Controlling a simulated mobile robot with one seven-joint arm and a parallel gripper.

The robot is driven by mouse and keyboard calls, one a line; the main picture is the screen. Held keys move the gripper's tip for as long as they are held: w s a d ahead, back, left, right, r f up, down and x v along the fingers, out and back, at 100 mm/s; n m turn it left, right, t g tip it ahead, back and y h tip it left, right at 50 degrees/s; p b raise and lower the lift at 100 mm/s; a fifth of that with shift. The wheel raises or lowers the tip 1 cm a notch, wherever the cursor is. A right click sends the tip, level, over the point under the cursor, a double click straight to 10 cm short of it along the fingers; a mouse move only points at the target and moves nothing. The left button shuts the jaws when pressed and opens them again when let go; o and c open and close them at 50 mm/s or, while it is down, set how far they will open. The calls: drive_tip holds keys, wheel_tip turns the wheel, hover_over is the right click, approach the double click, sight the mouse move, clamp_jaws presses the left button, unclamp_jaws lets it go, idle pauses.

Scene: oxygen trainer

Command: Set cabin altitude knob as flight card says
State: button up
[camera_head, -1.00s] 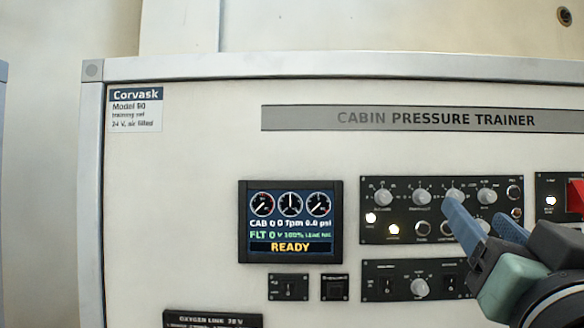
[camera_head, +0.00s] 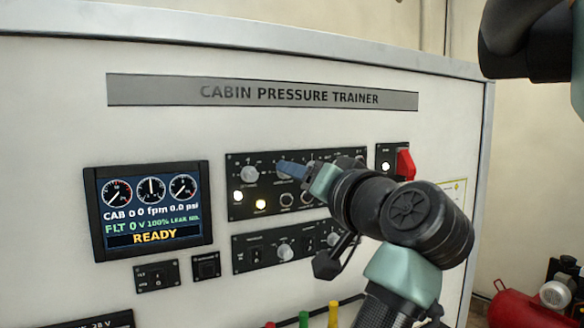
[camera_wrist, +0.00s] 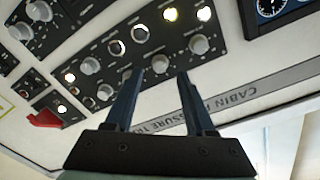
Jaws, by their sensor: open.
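The upper black control panel (camera_head: 232,213) has a row of grey knobs whose small labels I cannot read, so I cannot tell which is cabin altitude. My gripper (camera_head: 292,168) is open, its blue fingers at the second knob from the left. In the wrist view the panel appears upside down, and that second knob (camera_wrist: 160,63) shows just beyond and between the fingertips of my gripper (camera_wrist: 157,80); contact is not clear. The leftmost knob (camera_head: 250,175) is clear of the fingers. The display (camera_head: 152,212) reads CAB 0, FLT 0, READY. I see no readable flight card.
A red guarded switch (camera_head: 404,164) is to the right. A yellow-edged placard (camera_head: 455,190) is on the right edge. A red compressor (camera_head: 510,308) stands at lower right.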

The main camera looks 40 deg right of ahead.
drive_tip(key=shift+p+x, duration=0.3)
drive_tip(key=shift+x, duration=1.2)
clamp_jaws()
